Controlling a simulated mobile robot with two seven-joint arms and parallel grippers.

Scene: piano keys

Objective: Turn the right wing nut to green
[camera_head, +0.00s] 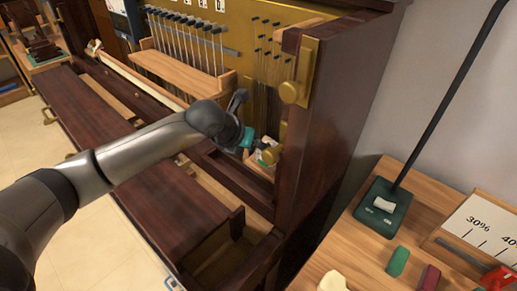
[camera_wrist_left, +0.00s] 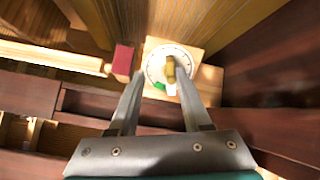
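The brass wing nut (camera_wrist_left: 170,71) sits on a round white dial (camera_wrist_left: 154,66) with tick marks and a green patch (camera_wrist_left: 159,86) at its lower edge in the left wrist view. The wing nut stands roughly upright in that picture, apart from the green patch. My left gripper (camera_wrist_left: 160,68) is open, with its fingers on either side of the dial; the wing nut appears nearer the right finger. Contact cannot be told. In the head view my left gripper (camera_head: 249,139) is beside the small dial block (camera_head: 266,151) at the right post. My right gripper is not in view.
A dark wooden post (camera_head: 322,125) with a brass plate and knob (camera_head: 290,92) rises close right of the gripper. A dark red block (camera_wrist_left: 122,60) is left of the dial. A side table (camera_head: 350,250) holds a lamp base (camera_head: 382,207) and small coloured blocks.

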